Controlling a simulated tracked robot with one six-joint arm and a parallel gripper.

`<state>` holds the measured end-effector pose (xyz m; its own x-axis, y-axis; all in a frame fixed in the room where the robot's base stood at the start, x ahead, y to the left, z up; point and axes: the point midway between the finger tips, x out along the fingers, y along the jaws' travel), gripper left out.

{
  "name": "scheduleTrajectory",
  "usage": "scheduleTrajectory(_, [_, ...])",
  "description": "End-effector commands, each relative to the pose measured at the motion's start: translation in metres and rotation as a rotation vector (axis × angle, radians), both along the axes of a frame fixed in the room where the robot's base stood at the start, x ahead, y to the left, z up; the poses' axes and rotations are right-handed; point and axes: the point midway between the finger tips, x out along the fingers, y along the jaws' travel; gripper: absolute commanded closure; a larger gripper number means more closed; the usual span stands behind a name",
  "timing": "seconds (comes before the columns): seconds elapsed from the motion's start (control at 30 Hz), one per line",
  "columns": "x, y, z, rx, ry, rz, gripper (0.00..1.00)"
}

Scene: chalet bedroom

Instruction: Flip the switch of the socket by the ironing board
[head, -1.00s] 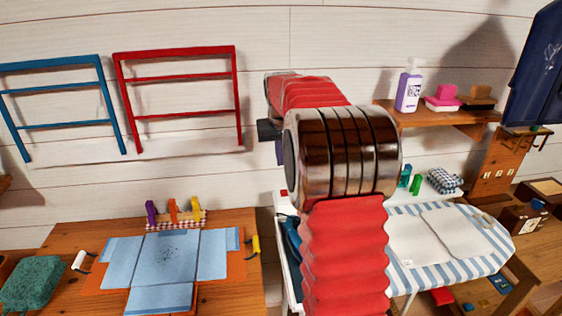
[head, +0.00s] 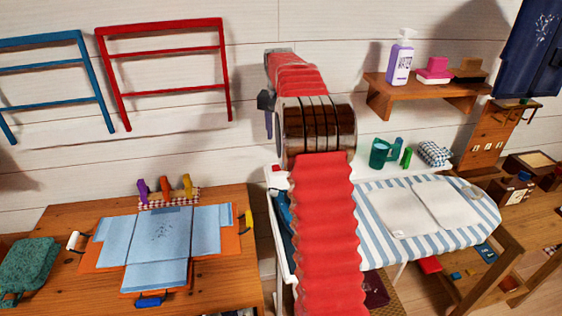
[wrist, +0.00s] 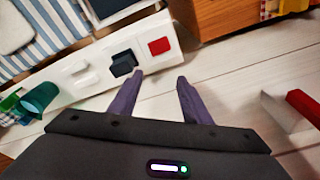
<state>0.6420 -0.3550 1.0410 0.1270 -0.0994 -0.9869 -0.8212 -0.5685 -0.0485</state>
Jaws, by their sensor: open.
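The ironing board (head: 485,212) has a blue-and-white striped cover and stands right of my arm in the head view. A white strip (head: 272,184) runs along its back edge, with a small red patch (head: 276,169) at its left end. In the wrist view the strip (wrist: 62,88) carries a red square switch (wrist: 160,46) and a dark block (wrist: 122,63), perhaps a plug. My gripper (wrist: 160,78) is open and empty, its purple fingers apart. The fingertips appear just below the red square in that picture; contact cannot be told. In the head view one finger shows (head: 269,125).
A wooden table (head: 70,218) with a blue folded sheet (head: 160,240) stands at left. A green cup (head: 381,153) and a checked cloth (head: 434,153) sit behind the board. A shelf (head: 425,90) with a pump bottle (head: 400,62) is above. Two racks hang on the wall.

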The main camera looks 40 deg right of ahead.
Motion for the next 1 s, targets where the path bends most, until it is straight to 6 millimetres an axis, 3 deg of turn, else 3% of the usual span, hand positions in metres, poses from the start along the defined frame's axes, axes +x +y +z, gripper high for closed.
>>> scheduleTrajectory(0.33, [0.003,-0.006,0.008,0.085,0.020,-0.414,0.56])
scheduleTrajectory(0.7, [-0.005,0.000,0.033,0.143,0.040,-0.847,0.56])
scheduleTrajectory(1.0, [-0.014,0.006,0.035,0.157,0.066,-1.045,0.56])
